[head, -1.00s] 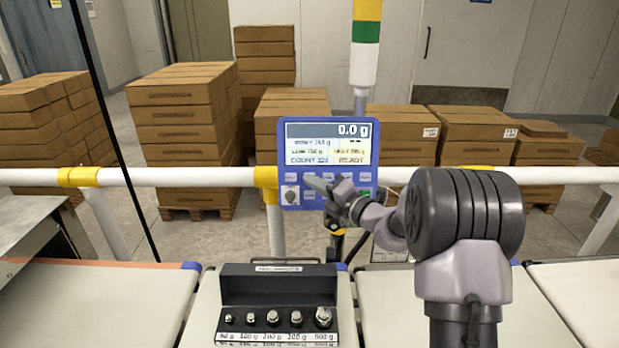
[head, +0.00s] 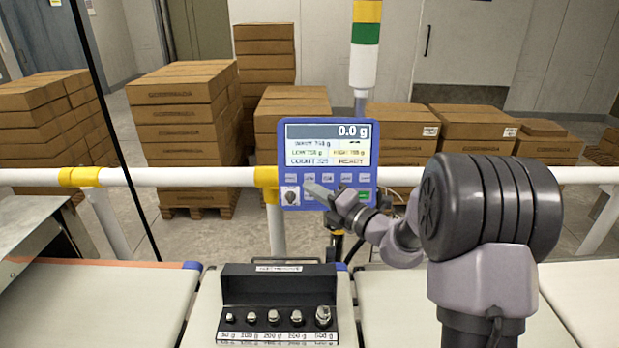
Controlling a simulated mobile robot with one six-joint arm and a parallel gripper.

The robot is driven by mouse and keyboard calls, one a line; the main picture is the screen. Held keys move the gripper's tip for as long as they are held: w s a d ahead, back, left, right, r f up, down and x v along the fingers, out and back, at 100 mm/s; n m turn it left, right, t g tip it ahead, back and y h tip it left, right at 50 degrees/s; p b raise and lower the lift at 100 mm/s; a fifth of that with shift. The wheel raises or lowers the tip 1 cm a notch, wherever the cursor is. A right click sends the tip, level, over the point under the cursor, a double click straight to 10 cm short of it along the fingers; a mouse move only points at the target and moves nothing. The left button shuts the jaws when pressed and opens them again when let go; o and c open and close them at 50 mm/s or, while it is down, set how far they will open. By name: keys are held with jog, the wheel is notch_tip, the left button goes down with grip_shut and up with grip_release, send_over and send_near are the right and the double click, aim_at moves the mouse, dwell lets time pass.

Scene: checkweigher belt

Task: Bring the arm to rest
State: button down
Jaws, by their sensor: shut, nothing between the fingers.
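My gripper (head: 314,190) shows in the head view in front of the lower part of the blue control panel (head: 292,160). Its fingers are together with nothing between them, and they cover some of the panel's lower buttons. I cannot tell whether the fingertips touch the panel. The panel's screen reads 0.0 g and READY. My forearm reaches in from the right side of the picture.
A black case (head: 277,287) of several test weights stands on the middle belt section. A white rail (head: 200,177) with yellow joints runs behind the belts. A stack light (head: 364,60) rises behind the panel. Stacked cartons (head: 180,112) fill the floor beyond.

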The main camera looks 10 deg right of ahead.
dwell(0.5)
jog(key=s+a+r+n+g+y+b, duration=0.1)
jog(key=s+a+n+g, duration=0.5)
jog(key=s+n, duration=0.45)
jog(key=s+a+r+n+g, duration=0.2)
jog(key=s+a+n+g, duration=0.2)
jog(key=s+a+n, duration=0.6)
jog(key=s+d+f+n+h, duration=0.2)
jog(key=s+d+n+h, duration=0.2)
jog(key=s+n, duration=0.4)
jog(key=s+d+f+n+h+b, duration=0.1)
jog(key=s+d+f+n+h, duration=0.2)
jog(key=s+d+n, duration=0.4)
jog(key=s+n+h, duration=0.1)
jog(key=s+n, duration=0.1)
jog(key=n, duration=0.2)
jog(key=shift+s+d+f+h, duration=0.2)
jog(key=shift+s+d+h, duration=0.05)
jog(key=shift+s+h, duration=0.05)
